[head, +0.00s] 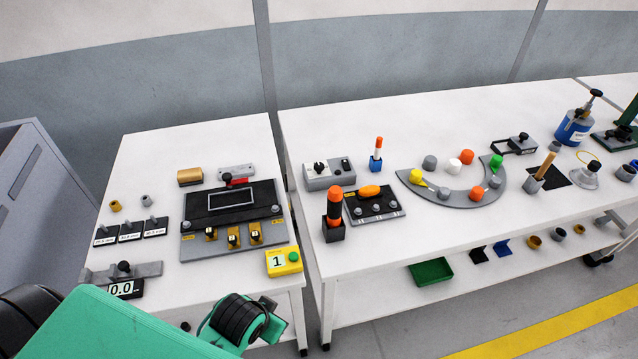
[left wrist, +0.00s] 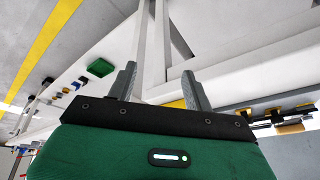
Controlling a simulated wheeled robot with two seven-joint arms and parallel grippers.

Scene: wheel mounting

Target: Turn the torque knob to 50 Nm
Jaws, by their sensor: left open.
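A grey box (head: 338,179) stands at the left end of the long table, with a black knob (head: 319,168) and a white marking on its top. It looks like the torque setter, but its scale is too small to read. My left gripper (left wrist: 158,88) is open in the left wrist view, with nothing between its fingers. In the head view my left arm comes in at the bottom left, in front of the tables and well apart from the knob; its fingers are not visible there. My right gripper is not in view.
An orange-and-black tool in a black holder (head: 334,232) stands in front of the grey box. Next to it is a dark plate (head: 375,207) with an orange part. A yellow box marked 1 (head: 283,262) sits on the left table's front corner. A gap separates the tables.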

